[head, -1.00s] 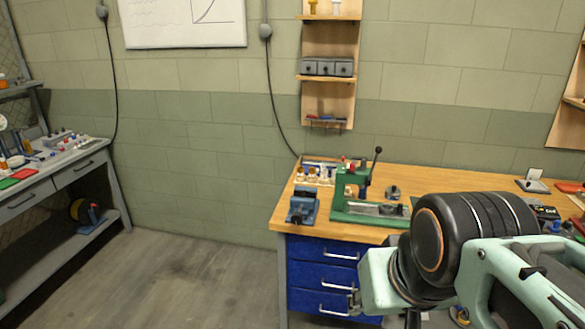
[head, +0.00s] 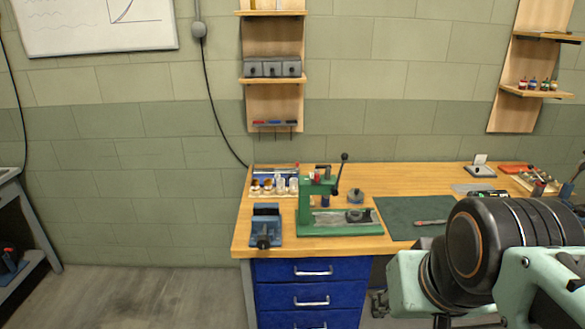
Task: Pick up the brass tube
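I cannot make out a brass tube for certain in the head view. Several small white and brown-topped pieces (head: 280,186) stand at the back left of the wooden workbench (head: 420,240), too small to tell apart. My arm fills the lower right of the view, in front of the bench. A small dark part that seems to belong to my gripper (head: 379,303) shows at the left edge of the arm, below the bench top. The rest of it is hidden, so its fingers and any hold cannot be seen.
A blue vise (head: 265,226) and a green press (head: 340,222) with an upright lever stand on the bench's left half. A dark green mat (head: 405,212) carries a small tool. Blue drawers (head: 310,290) sit below. Open floor (head: 150,295) lies to the left.

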